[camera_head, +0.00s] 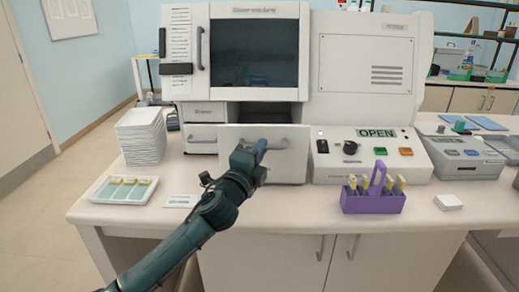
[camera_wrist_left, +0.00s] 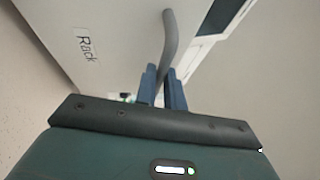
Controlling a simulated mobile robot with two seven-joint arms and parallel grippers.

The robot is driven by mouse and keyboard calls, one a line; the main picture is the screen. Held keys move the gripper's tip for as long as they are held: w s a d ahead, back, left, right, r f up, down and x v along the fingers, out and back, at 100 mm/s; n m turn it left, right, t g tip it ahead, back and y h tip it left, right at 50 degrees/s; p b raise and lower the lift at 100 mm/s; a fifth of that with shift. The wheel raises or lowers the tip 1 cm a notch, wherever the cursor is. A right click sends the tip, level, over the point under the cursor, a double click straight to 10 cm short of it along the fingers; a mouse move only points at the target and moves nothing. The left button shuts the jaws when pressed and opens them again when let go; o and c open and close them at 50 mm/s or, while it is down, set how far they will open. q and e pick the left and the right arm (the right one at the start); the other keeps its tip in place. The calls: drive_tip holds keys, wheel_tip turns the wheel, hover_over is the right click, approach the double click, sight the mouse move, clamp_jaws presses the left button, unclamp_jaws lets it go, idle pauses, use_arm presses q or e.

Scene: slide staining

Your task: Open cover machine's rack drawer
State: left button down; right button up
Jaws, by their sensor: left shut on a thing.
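The cover machine (camera_head: 364,72) is a white cabinet on the bench with a dark window. Its rack drawer (camera_head: 292,165) has a white front low in the middle and stands forward of the body, with a dark gap above it. In the left wrist view the drawer front (camera_wrist_left: 55,25) bears the label "Rack". My left gripper (camera_head: 260,146) is at the drawer's grey handle; its blue fingers (camera_wrist_left: 165,88) are shut on the handle (camera_wrist_left: 170,40). The drawer's inside is hidden from view. My right gripper is not in view.
A stack of white trays (camera_head: 141,138) and a slide tray (camera_head: 123,190) lie left of the drawer. A purple slide holder (camera_head: 372,203) stands on the right, in front of a control panel with an "OPEN" sign (camera_head: 377,133). The bench front edge is clear near my arm.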

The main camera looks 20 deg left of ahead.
use_arm(q)
drive_tip(key=c, duration=1.5)
unclamp_jaws()
drive_tip(key=b+v, duration=0.2)
drive_tip(key=v, duration=1.1)
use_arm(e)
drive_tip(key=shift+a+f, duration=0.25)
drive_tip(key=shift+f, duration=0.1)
use_arm(q)
drive_tip(key=shift+s, duration=0.1)
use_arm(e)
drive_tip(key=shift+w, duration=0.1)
